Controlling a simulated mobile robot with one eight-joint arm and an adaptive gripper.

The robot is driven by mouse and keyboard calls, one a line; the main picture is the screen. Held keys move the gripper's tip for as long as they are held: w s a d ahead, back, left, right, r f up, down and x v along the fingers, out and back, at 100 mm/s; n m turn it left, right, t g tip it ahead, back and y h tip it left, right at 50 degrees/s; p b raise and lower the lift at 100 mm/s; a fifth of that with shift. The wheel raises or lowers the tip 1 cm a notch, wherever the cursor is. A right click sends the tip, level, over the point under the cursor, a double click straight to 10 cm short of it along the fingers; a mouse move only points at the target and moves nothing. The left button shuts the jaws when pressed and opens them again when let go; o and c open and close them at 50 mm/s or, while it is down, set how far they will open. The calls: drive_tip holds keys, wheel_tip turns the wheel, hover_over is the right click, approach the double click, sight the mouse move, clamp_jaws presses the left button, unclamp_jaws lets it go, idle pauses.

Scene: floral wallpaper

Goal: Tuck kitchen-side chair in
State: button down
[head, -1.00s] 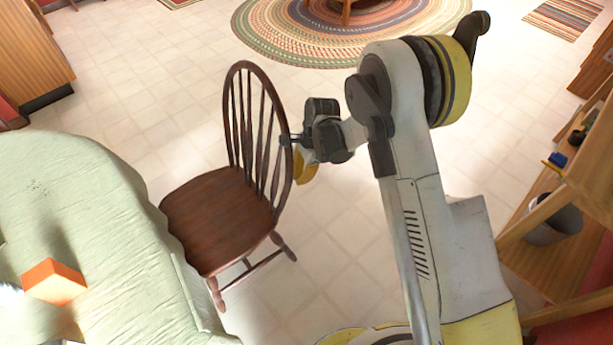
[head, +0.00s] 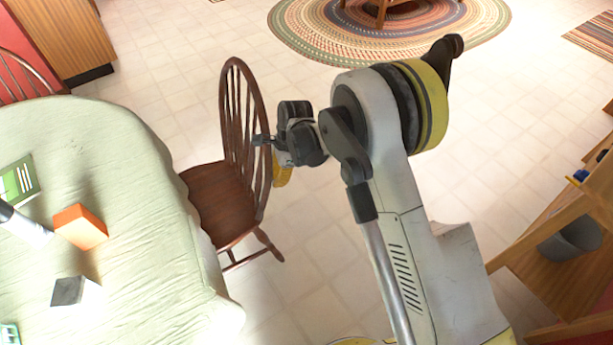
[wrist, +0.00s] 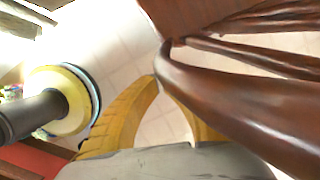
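The brown wooden chair (head: 222,198) stands upright at the right side of the table with the pale green cloth (head: 125,150). The front part of its seat is hidden by the table edge; its spindled back faces away from the table. My gripper (head: 281,170) is at the right side of the chair back, mostly hidden behind my wrist. In the wrist view, the yellow fingers (wrist: 165,110) are beside the curved chair rail (wrist: 235,105), which covers part of one finger. Contact and finger opening are unclear.
An orange box (head: 80,226), a green book (head: 18,182) and a grey-white block (head: 75,291) are on the table. Another chair (head: 22,75) is at the far left. A wooden shelf (head: 560,215) stands at right. Tiled floor is open beyond the chair, towards the round rug (head: 300,40).

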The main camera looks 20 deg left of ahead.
drive_tip(key=s+a, duration=1.2)
drive_tip(key=shift+b, duration=0.4)
drive_tip(key=shift+a, duration=0.1)
drive_tip(key=w+d+r+p, duration=0.3)
drive_tip(key=d+r, duration=0.2)
drive_tip(key=r, duration=0.3)
drive_tip(key=shift+w+d+r, duration=0.25)
drive_tip(key=shift+d+r, duration=0.05)
drive_tip(key=shift+r, duration=0.1)
